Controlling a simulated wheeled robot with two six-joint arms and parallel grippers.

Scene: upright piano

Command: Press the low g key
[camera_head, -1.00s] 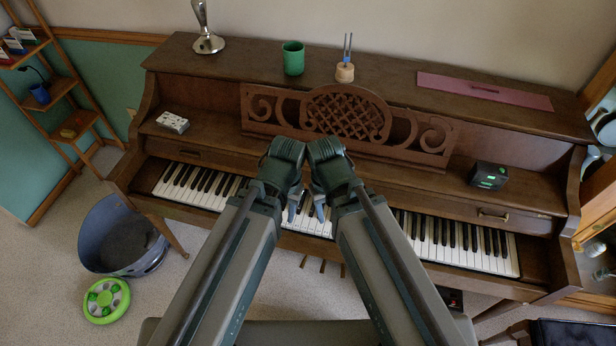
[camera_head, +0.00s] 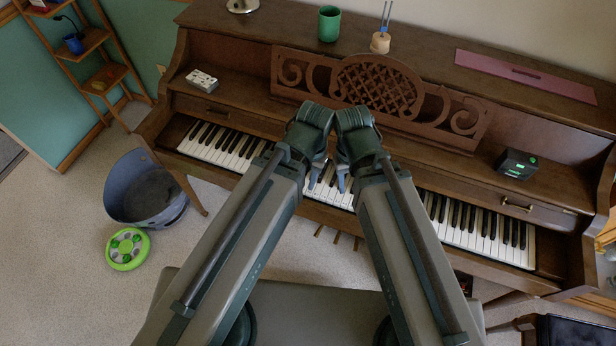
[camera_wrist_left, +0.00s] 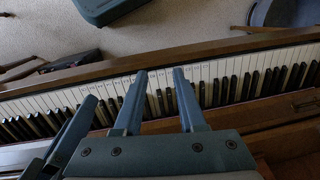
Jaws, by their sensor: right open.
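The brown upright piano (camera_head: 400,170) has its keyboard (camera_head: 215,143) uncovered, with white and black keys. The low g key cannot be singled out; small marks on some white keys in the left wrist view (camera_wrist_left: 150,82) are too small to read. My left gripper (camera_head: 316,178) and right gripper (camera_head: 343,182) are side by side over the middle of the keyboard, hiding some keys. In the left wrist view my left gripper's two fingers (camera_wrist_left: 158,95) are spread, with nothing between them. My right gripper is open. I cannot tell whether any fingertip touches a key.
A carved music stand (camera_head: 380,95) rises behind the grippers. A small dark box with green lights (camera_head: 517,164) and a white object (camera_head: 202,79) sit on the piano's ledge. A grey-blue bin (camera_head: 146,190) and a green round toy (camera_head: 128,249) are on the floor at left.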

